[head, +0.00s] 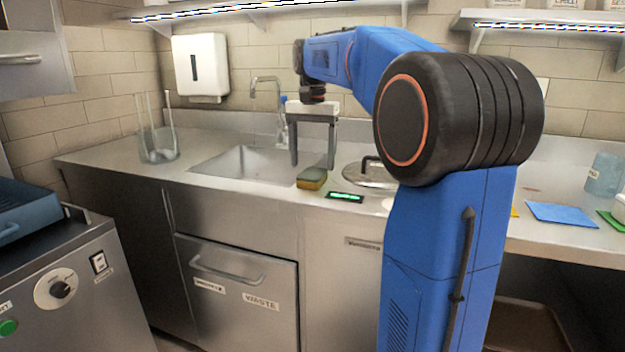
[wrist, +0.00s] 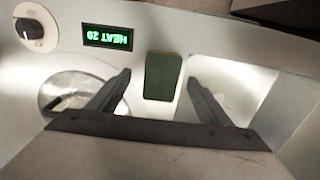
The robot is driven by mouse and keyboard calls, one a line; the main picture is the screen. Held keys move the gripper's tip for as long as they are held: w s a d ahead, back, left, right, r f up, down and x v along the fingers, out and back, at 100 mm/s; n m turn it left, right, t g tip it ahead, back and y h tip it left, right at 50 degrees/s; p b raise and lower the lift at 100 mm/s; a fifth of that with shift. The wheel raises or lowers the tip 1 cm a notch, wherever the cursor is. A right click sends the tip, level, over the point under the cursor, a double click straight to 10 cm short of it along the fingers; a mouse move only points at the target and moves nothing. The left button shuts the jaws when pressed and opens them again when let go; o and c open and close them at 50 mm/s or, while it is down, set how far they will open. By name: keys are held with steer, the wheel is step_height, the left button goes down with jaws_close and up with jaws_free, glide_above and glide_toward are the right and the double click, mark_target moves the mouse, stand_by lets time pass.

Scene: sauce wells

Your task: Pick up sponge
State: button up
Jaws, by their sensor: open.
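The sponge (head: 312,178) is a small block with a dark green top and a yellow lower layer. It lies on the steel counter at the front right of the sink basin. In the wrist view the green top of the sponge (wrist: 162,77) shows beyond and between my fingertips. My gripper (head: 312,166) points down above the counter with its fingers spread wide. It is open and empty in the wrist view (wrist: 159,78). I cannot tell the exact height of the fingertips over the counter.
A sink basin (head: 243,164) with a tap (head: 268,80) lies left of the sponge. A green-lit display (head: 345,196) and a round lid (head: 369,175) are to its right. A clear container (head: 158,146) with upright sticks stands far left. Blue cloth (head: 562,213) lies far right.

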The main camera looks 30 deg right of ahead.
mark_target(312, 173)
steer(key=shift+w+d+f, duration=0.1)
steer(key=shift+w+f, duration=0.1)
steer(key=shift+f, duration=0.9)
steer(key=shift+w+d+f, duration=0.1)
steer(key=shift+w+f, duration=0.05)
steer(key=shift+f, duration=0.95)
steer(key=c, duration=1.2)
steer(key=shift+r, duration=0.1)
step_height(312, 173, up, 10)
steer(key=o, duration=0.4)
steer(key=shift+c, duration=1.2)
steer(key=shift+s, duration=0.1)
